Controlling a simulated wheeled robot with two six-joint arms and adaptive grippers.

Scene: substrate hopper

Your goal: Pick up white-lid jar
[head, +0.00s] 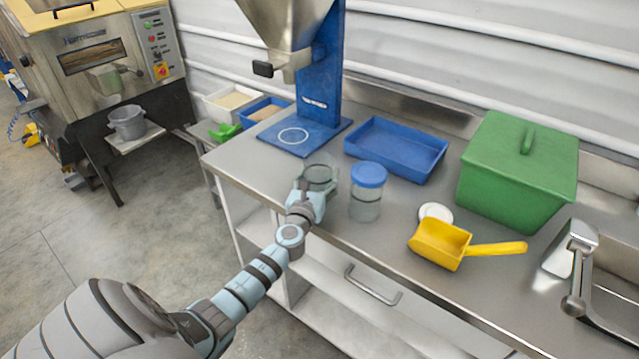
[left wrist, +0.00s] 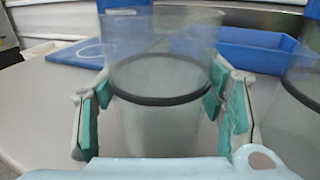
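A clear, lidless jar (head: 320,174) stands upright near the counter's left front edge. A white lid (head: 435,212) lies apart on the counter, by the yellow scoop. My left gripper (head: 309,190) is at the jar's near side. In the left wrist view, its teal-padded fingers (left wrist: 160,105) stand wide apart, one on each side of the clear jar (left wrist: 160,125), which has a dark ring around it. Whether the pads press on the glass is unclear. A blue-lidded jar (head: 367,192) stands just right of it. My right gripper is out of view.
A hopper on a blue stand (head: 320,90) and a blue tray (head: 396,147) are behind the jars. A green lidded bin (head: 518,170), the yellow scoop (head: 440,245) and a sink tap (head: 575,265) are to the right. The counter's front strip is clear.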

